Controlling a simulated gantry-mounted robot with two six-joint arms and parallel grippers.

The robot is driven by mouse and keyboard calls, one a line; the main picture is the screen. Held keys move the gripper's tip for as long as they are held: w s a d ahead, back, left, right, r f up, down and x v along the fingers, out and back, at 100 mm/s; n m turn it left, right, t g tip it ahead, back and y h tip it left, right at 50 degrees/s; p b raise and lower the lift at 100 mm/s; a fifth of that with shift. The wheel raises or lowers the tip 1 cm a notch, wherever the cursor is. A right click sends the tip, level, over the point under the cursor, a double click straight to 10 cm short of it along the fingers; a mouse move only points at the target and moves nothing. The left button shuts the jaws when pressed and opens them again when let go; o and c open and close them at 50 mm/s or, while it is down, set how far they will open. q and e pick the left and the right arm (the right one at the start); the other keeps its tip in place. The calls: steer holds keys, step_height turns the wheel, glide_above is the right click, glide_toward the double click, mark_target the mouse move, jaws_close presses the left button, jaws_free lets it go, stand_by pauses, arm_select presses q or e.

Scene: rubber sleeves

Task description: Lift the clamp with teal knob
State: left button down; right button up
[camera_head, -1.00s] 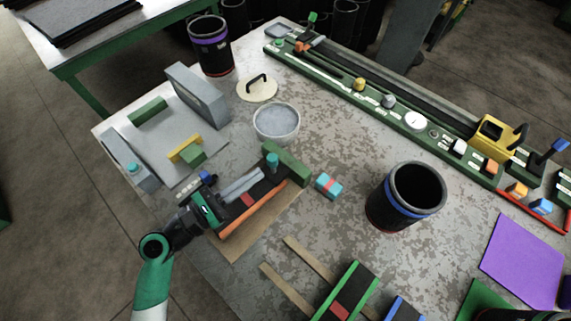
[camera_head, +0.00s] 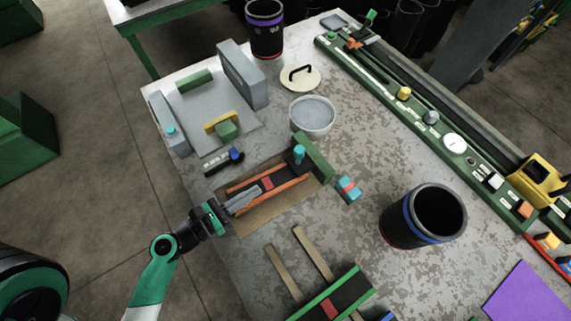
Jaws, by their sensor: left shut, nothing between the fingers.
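A green block with an upright teal knob (camera_head: 299,152) stands across the far right end of a tray with orange rails (camera_head: 287,193); I take it for the clamp. My left gripper (camera_head: 256,194) reaches over the tray's near left end, its grey fingers shut and empty, apart from the green block. A strip with a red patch (camera_head: 267,183) lies between the rails, partly hidden by the fingers. A second teal knob (camera_head: 170,130) sits on a grey block at the left. My right gripper is not in view.
A teal block with a red band (camera_head: 348,189) lies right of the tray. A bowl (camera_head: 312,116) stands behind it, a blue-banded black cup (camera_head: 402,222) to the right. A small black piece with a blue end (camera_head: 222,160) lies left of the tray.

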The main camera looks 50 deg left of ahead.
mark_target(278, 182)
arm_select(q)
steer(key=w, duration=0.6)
steer(key=w+f, duration=0.1)
steer(key=w, duration=0.1)
steer(key=shift+w+d+p, duration=0.2)
steer(key=shift+w+p, duration=0.15)
steer(key=shift+w, duration=0.05)
steer(key=shift+w+a+r+p, duration=0.1)
steer(key=shift+w+r+p, duration=0.65)
steer(key=shift+w+r, duration=0.35)
steer(key=shift+w, duration=0.4)
